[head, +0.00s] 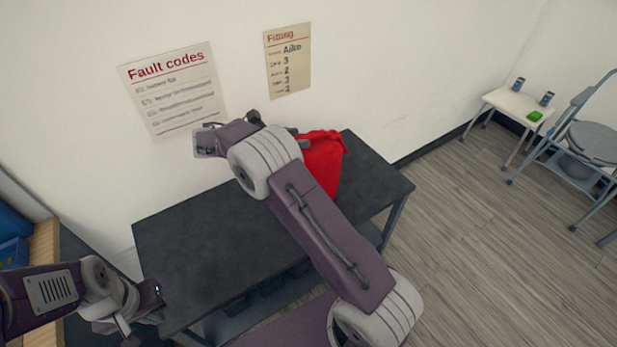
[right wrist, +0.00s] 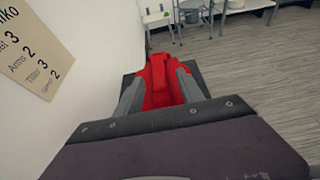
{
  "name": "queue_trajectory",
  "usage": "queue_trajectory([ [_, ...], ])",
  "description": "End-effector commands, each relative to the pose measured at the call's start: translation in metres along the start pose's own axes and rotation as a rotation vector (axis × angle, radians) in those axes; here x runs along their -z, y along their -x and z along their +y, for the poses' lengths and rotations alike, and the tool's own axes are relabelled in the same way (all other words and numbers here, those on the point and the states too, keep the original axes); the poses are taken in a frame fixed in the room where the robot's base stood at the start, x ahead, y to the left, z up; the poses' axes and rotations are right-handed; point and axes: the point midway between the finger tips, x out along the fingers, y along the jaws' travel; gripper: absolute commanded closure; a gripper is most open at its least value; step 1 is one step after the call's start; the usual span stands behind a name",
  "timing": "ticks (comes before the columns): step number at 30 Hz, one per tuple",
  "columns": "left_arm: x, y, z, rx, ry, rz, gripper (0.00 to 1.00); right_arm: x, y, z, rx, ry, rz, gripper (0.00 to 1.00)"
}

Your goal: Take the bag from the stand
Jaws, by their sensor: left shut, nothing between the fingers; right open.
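A red bag (head: 325,160) is at the back right of the dark table, near the wall. My right arm covers its left part, and no separate stand can be made out. The bag (right wrist: 165,82) also shows in the right wrist view, between the two grey fingers of my right gripper (right wrist: 161,74). That gripper is open, with one finger on each side of the bag in the picture; I cannot tell whether they touch it. In the head view its fingers are mostly hidden behind my wrist. My left gripper (head: 148,302) is shut and empty, by the table's front left corner.
The dark table (head: 190,245) has a bare top on its left. Two posters, "Fault codes" (head: 175,90) and "Fitting" (head: 288,60), hang on the wall behind. A small white table (head: 515,104) and a grey chair (head: 592,140) stand at right. Floor between is clear.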

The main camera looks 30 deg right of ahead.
Motion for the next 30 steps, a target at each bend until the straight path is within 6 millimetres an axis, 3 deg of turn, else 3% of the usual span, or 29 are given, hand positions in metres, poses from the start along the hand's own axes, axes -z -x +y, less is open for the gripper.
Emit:
queue_trajectory([
  [3,0.000,-0.001,0.000,0.000,0.000,0.000,1.00,0.001,-0.007,0.001,0.000,-0.001,0.001,0.55],
  [10,-0.001,-0.006,0.000,0.000,0.000,0.000,1.00,0.001,-0.047,0.003,0.001,-0.002,0.002,0.55],
  [18,-0.001,-0.006,0.000,0.000,0.000,0.000,1.00,0.000,-0.052,0.003,-0.002,-0.002,0.002,0.55],
  [23,-0.001,-0.006,0.000,0.000,0.000,0.000,1.00,0.000,-0.052,0.003,-0.001,-0.002,0.002,0.96],
  [24,-0.001,-0.006,0.000,0.000,0.000,0.000,1.00,0.000,-0.052,0.003,-0.001,-0.002,0.002,1.00],
  [30,-0.001,-0.006,0.000,0.000,0.000,0.000,1.00,0.000,-0.052,0.003,-0.001,-0.002,0.002,1.00],
])
